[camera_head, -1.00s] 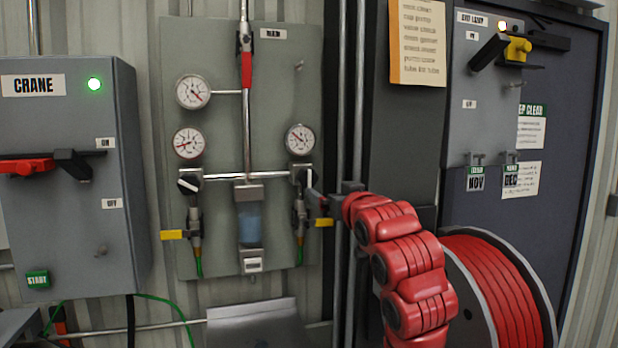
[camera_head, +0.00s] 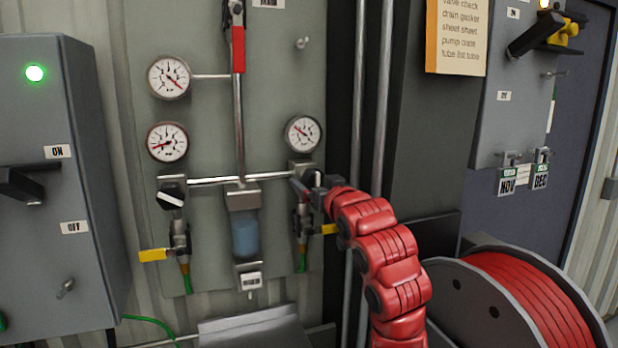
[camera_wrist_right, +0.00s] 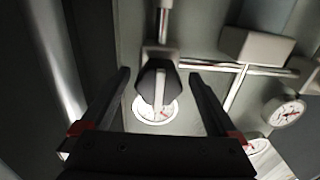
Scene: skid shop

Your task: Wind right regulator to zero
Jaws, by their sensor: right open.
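The right regulator (camera_head: 318,180) is a dark knob with a pale bar, under the right gauge (camera_head: 303,133) on the grey-green panel. My right gripper (camera_head: 308,189) is at this knob, its red arm coming in from the lower right. In the right wrist view the knob (camera_wrist_right: 152,80) lies between the two black fingers of the gripper (camera_wrist_right: 159,76), which are open with a visible gap on each side. The round white gauge (camera_wrist_right: 155,112) shows partly behind the knob. The gauge's reading is too small to tell. My left gripper is not in view.
The left regulator (camera_head: 172,194) and two gauges are on the panel's left. A red-handled lever (camera_head: 238,48) stands at top centre. A yellow valve handle (camera_head: 329,229) is just below my right gripper. A hose reel (camera_head: 455,290) is at lower right, a switch box (camera_head: 60,120) at left.

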